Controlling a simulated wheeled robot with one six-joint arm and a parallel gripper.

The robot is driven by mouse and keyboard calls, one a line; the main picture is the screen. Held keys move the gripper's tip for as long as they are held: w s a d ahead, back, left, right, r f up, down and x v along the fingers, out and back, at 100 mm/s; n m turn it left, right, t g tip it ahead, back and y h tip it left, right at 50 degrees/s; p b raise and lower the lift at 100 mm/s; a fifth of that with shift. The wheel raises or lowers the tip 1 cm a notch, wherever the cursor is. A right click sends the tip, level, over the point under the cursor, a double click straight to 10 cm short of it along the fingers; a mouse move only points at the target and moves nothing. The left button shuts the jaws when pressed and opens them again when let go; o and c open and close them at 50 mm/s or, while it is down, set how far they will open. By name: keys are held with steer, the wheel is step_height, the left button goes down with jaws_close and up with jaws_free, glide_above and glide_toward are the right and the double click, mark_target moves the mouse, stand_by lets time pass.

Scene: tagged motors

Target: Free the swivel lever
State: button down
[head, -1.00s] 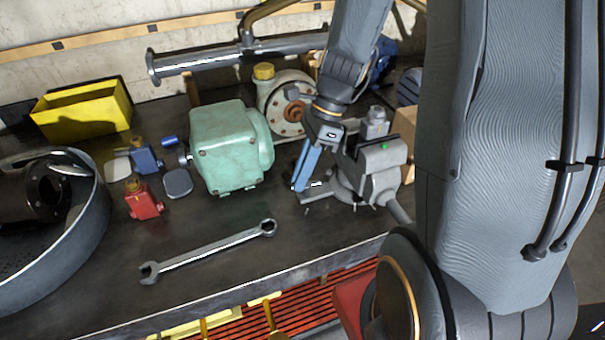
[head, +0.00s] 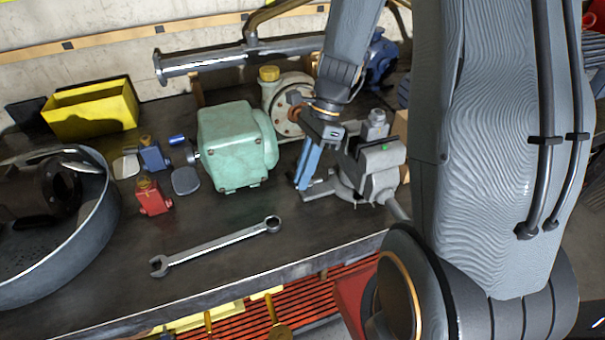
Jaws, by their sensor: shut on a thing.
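The grey bench vise (head: 384,172) stands on the dark workbench, right of the green motor (head: 228,148). Its round swivel base is partly hidden behind my gripper. The swivel lever (head: 320,190) is a small grey piece at the left side of that base, mostly covered by my fingers. My gripper (head: 303,185) has blue fingers pointing down at the vise's left side, close to the bench top. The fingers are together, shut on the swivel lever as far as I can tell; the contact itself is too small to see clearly.
A wrench (head: 215,246) lies near the bench's front edge. A flanged pump (head: 287,105) stands behind the gripper. A yellow bin (head: 92,112), small red (head: 152,197) and blue (head: 153,156) parts and a round tray (head: 92,235) are left. The bench front between wrench and vise is clear.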

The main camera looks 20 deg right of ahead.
steer(key=c, duration=1.8)
jaws_free()
steer(key=shift+s+d+f, duration=0.1)
steer(key=shift+s+d, duration=0.05)
steer(key=shift+s, duration=0.15)
steer(key=shift+w, duration=0.15)
steer(key=b+v, duration=0.1)
steer(key=v, duration=0.7)
steer(key=shift+d, duration=0.15)
